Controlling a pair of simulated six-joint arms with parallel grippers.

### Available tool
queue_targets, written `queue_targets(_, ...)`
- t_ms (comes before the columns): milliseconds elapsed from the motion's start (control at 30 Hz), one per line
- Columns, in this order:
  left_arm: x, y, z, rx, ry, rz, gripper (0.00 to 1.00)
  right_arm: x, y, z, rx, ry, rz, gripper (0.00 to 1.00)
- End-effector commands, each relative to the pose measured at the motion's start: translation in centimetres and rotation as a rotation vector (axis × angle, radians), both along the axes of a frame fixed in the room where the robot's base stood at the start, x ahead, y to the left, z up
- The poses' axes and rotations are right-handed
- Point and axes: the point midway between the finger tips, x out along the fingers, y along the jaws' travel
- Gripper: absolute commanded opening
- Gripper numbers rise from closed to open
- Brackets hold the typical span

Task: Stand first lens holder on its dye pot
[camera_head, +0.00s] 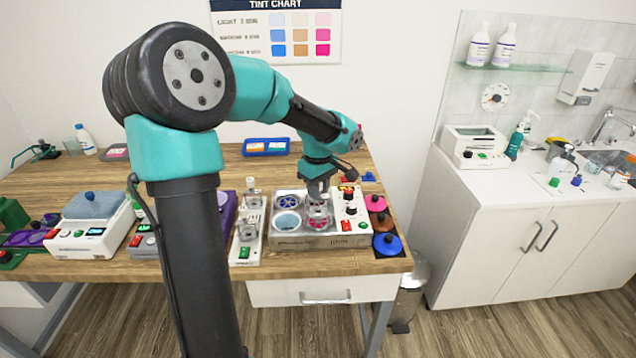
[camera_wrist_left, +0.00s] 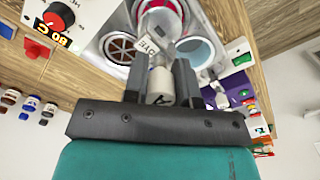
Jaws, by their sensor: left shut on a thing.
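My left gripper (camera_head: 318,188) is above the dye tank (camera_head: 306,241), fingers pointing down. In the wrist view the left gripper (camera_wrist_left: 159,82) is shut on the pale handle of a lens holder (camera_wrist_left: 160,86), which has a small white label and a clear round part beyond it. The lens holder (camera_head: 317,209) hangs over the tank; I cannot tell whether it touches a pot. A red dye pot (camera_head: 318,224) is below it, a light blue pot (camera_head: 287,222) and a purple-blue pot (camera_head: 288,201) to its left. Any pot behind the gripper is hidden. My right gripper is not in view.
The tank's control panel with knobs (camera_head: 350,208) is close on the gripper's right. A white stand (camera_head: 247,240) is left of the tank. The wooden table (camera_head: 213,162) has free room at the back.

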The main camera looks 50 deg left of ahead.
Motion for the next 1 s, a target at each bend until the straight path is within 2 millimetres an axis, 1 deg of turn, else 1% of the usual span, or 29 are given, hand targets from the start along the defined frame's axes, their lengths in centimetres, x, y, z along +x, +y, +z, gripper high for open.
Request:
queue_targets(200, 0.0, 0.0, -1.6, 0.000, 0.001, 0.000, 0.00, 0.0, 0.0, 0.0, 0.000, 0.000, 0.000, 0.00)
queue_targets(400, 0.0, 0.0, -2.3, 0.000, 0.000, -0.001, 0.00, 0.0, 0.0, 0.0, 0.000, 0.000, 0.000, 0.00)
queue_targets(1000, 0.0, 0.0, -2.4, 0.000, -0.001, 0.000, 0.00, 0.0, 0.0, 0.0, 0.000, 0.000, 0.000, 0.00)
